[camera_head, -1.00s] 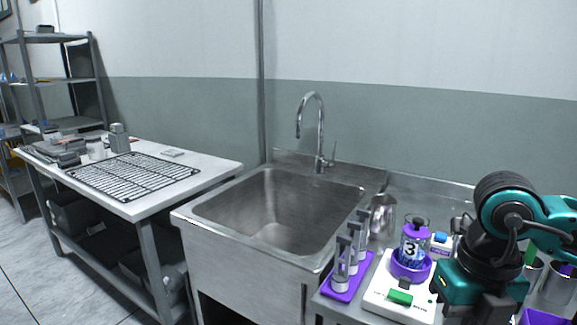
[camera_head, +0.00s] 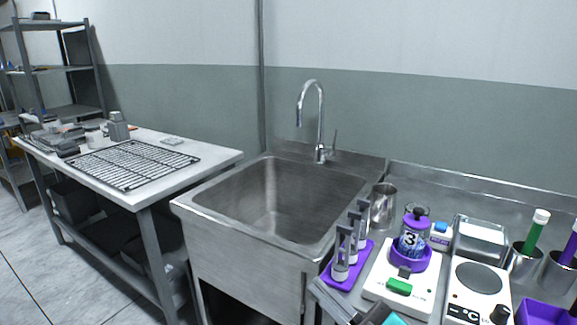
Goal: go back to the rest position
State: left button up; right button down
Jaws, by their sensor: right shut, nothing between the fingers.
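My right gripper (camera_head: 335,298) shows at the bottom edge, right of centre. Its grey fingers are shut and empty, pointing up and left in front of the sink's right front corner. A bit of its teal arm shows beside it, and the rest is cut off by the frame. My left gripper is not in view.
The steel sink (camera_head: 212,217) with a tall faucet (camera_head: 319,120) is in the middle. Close by on the right are a purple rack of vials (camera_head: 342,276), a jar marked 3 (camera_head: 411,240) on a white device (camera_head: 376,286), and a hotplate (camera_head: 490,302). A table (camera_head: 205,152) with a black wire rack (camera_head: 133,163) stands left.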

jog(key=d+f+m+t+h, duration=0.1)
jog(key=d+f+m+h, duration=0.5)
jog(key=f+m+h, duration=0.45)
jog(key=s+d+f+m+g+h, duration=0.1)
jog(key=s+d+f+g+h, duration=0.1)
jog(key=s+f, duration=0.3)
jog(key=s+d+f+m+g+h, duration=0.1)
jog(key=s+f, duration=0.5)
jog(key=f, duration=0.6)
jog(key=d+m+g, duration=0.1)
jog(key=d+g, duration=0.1)
jog(key=d, duration=0.1)
jog(key=shift+d+h, duration=0.15)
jog(key=shift+h, duration=0.2)
jog(key=shift+w, duration=0.1)
